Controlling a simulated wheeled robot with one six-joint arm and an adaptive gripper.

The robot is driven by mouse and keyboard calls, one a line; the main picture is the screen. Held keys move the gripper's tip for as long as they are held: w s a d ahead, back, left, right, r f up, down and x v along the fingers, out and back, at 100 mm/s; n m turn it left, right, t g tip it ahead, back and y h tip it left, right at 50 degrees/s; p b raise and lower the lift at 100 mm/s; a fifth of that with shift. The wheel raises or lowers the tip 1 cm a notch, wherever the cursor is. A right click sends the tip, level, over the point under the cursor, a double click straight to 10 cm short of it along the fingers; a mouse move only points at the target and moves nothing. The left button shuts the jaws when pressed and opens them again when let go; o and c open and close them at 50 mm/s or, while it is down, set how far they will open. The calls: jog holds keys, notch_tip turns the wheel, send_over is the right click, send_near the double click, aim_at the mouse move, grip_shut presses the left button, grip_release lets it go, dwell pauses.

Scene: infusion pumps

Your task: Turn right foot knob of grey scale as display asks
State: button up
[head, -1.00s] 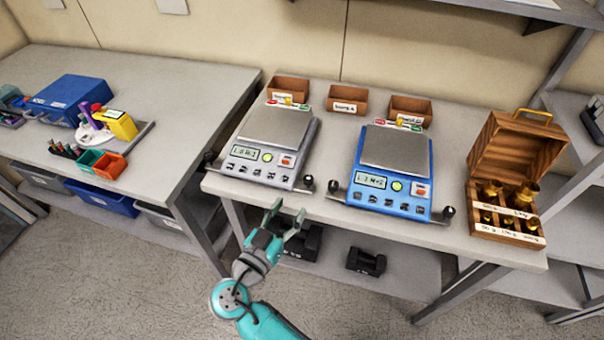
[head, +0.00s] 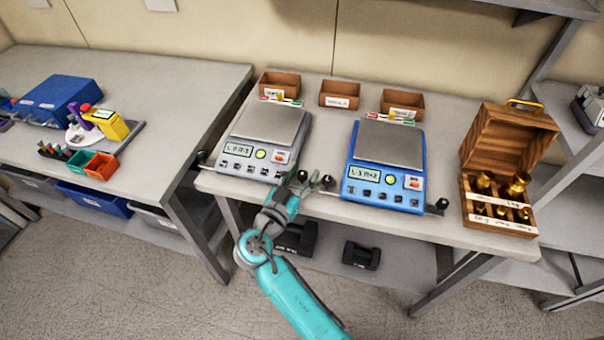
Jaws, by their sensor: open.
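The grey scale (head: 268,124) stands on the left part of the bench. Its small display (head: 237,150) is lit, but its characters are too small to read surely. Its dark right foot knob (head: 302,176) sticks out at the front right corner. My gripper (head: 307,181) is open at this knob, with its fingers pointing toward the bench and scale. The fingers partly overlap the knob; I cannot tell whether they touch it. The left foot knob (head: 202,156) is at the scale's other front corner.
The blue scale (head: 387,148) stands close on the right; its left foot knob (head: 328,182) is just right of my gripper. A wooden weight box (head: 505,160) is farther right. Several brown bins line the back. Black weights (head: 361,255) lie on the lower shelf.

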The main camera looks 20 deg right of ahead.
jog(key=shift+c, duration=0.3)
grip_shut()
jog(key=shift+d+n+t+y, duration=0.1)
jog(key=shift+n+t+y, duration=0.3)
jog(key=shift+t, duration=0.1)
jog(key=n+t+y, duration=0.2)
jog(key=n+y, duration=0.1)
jog(key=shift+d+t+y, duration=0.1)
jog(key=shift+t+y, duration=0.3)
jog(key=shift+n+t+y, duration=0.9)
jog(key=shift+n+y, duration=0.6)
jog(key=shift+y, duration=0.7)
jog(key=shift+n+t+y, duration=0.3)
jog(key=shift+n+y, duration=0.8)
jog(key=shift+y, duration=0.6)
